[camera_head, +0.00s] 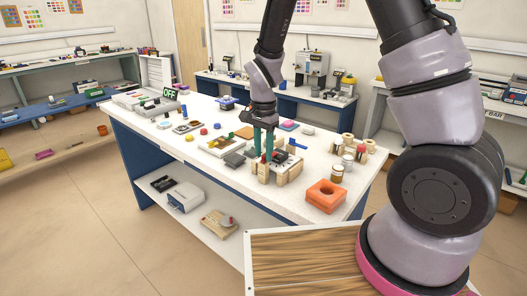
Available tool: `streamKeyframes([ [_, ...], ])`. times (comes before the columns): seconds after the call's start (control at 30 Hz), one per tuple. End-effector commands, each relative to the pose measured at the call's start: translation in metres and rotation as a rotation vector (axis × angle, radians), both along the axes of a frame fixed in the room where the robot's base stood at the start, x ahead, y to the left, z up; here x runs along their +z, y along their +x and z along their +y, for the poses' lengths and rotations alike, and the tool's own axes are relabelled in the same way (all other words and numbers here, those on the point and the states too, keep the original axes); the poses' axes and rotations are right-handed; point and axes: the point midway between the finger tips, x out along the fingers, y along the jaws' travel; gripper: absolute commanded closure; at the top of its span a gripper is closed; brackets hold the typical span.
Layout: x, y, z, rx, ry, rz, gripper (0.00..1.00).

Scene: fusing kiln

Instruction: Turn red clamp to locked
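My gripper (263,150) points down over a fixture on the white-topped worktable, with its two teal fingers side by side. A small bit of red, perhaps the red clamp (264,158), shows low at the fingertips, among pale wooden blocks (282,177). The fingers and blocks hide most of it, so its handle position and any contact with the fingers are unclear. A blue handle (298,144) sticks out to the right of the fingers. The view is too small to tell whether the fingers are closed on anything.
An orange block with a round hole (325,196) stands on the worktable's near right end (290,207). Jars and wooden pieces (347,160) stand behind it. A dark grey block (234,160) lies left of the gripper.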

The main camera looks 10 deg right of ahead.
Motion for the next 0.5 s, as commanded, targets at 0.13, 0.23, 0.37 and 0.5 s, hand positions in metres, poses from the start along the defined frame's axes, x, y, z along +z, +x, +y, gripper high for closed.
streamKeyframes([
  [0.13,0.019,0.001,0.001,0.002,0.003,-0.004,0.61],
  [0.23,0.039,0.001,0.001,0.001,0.003,-0.006,0.61],
  [0.37,0.066,0.001,0.001,0.0,0.003,-0.005,0.61],
  [0.5,0.089,0.001,0.001,0.0,0.003,-0.004,0.61],
])
